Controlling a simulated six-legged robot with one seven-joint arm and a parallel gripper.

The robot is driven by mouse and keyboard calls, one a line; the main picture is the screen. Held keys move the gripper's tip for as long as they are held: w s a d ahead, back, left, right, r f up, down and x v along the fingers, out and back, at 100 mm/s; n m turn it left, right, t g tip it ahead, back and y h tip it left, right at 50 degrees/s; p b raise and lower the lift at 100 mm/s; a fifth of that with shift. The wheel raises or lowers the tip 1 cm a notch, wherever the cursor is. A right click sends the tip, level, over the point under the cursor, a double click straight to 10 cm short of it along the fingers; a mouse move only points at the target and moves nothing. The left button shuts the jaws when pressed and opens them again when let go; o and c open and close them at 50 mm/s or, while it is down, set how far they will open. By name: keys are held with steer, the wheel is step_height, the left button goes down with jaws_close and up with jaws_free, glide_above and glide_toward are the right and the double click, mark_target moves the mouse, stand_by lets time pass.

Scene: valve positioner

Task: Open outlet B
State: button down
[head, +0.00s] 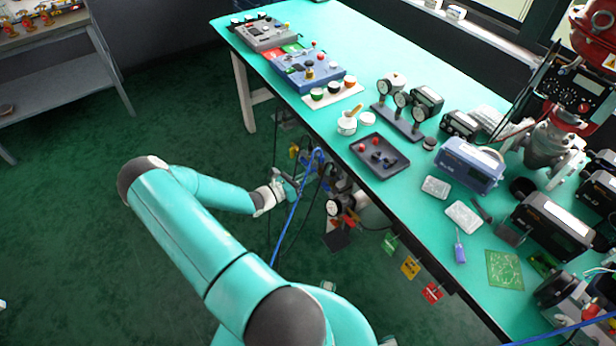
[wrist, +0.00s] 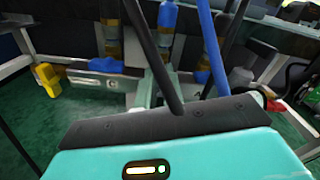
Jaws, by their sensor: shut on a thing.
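My gripper (head: 288,183) is under the near edge of the teal table, at the cluster of pipework there. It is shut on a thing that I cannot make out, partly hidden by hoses. A blue hose (head: 297,208) runs down just right of it. In the wrist view the pipework shows blue fittings (wrist: 168,16), a blue part on a pale bar (wrist: 106,64) and a yellow part (wrist: 46,79) at left. A round gauge (head: 334,207) sits right of my gripper. I cannot read any label that marks outlet B.
Green, yellow and red tags (head: 410,267) hang from the table edge. The table (head: 395,200) carries gauges, a dark tray (head: 379,157), control boxes and a red-topped valve (head: 548,140). A blue hose (wrist: 212,45) and a dark rod (wrist: 152,55) cross the wrist view.

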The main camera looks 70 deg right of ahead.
steer(key=shift+f+m, duration=0.1)
steer(key=shift+m, duration=2)
steer(key=c, duration=1.5)
jaws_free()
steer(key=shift+w+a, duration=0.1)
steer(key=v, duration=1.3)
steer(key=shift+w+a, duration=0.25)
